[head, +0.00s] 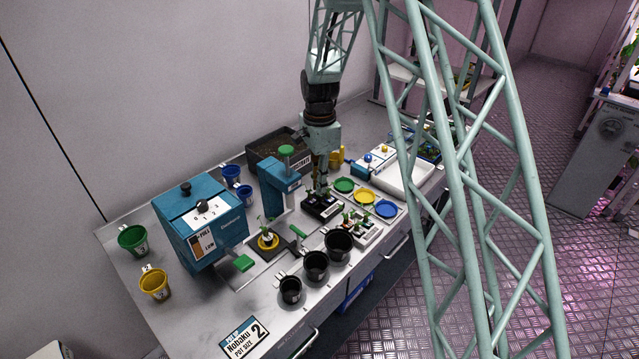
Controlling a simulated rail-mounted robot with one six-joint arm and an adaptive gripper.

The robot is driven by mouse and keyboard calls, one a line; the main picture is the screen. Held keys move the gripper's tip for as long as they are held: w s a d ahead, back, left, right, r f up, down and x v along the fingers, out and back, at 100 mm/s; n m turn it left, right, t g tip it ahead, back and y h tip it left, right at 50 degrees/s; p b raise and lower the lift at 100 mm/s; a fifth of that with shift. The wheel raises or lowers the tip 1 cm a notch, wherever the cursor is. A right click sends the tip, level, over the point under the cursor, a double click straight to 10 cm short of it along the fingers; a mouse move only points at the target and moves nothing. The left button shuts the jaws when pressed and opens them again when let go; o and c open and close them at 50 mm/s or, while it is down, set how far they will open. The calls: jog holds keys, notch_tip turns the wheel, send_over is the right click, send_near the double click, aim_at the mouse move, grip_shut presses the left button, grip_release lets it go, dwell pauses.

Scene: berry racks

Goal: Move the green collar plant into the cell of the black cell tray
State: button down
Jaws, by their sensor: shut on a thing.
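My gripper (320,180) points down at the middle of the bench, just above the black cell tray (322,207). It is shut on a small plant, taken to be the green collar plant; the collar is too small and too covered by the fingers to make out. The plant's lower end is at or just above the tray, and I cannot tell whether it is inside a cell. A white tray (362,236) with several small seedlings stands in front and to the right of the black tray.
Black pots (316,266) line the front edge. Green, yellow and blue discs (365,198) lie to the right. A large blue machine (203,225) fills the left.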

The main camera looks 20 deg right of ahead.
aim_at(319, 197)
jog(key=shift+f+b, duration=1.45)
jog(key=shift+f, duration=1.25)
jog(key=shift+f, duration=0.1)
jog(key=c, duration=2.7)
grip_release()
jog(key=shift+r+p, duration=1.85)
jog(key=shift+r, duration=2.65)
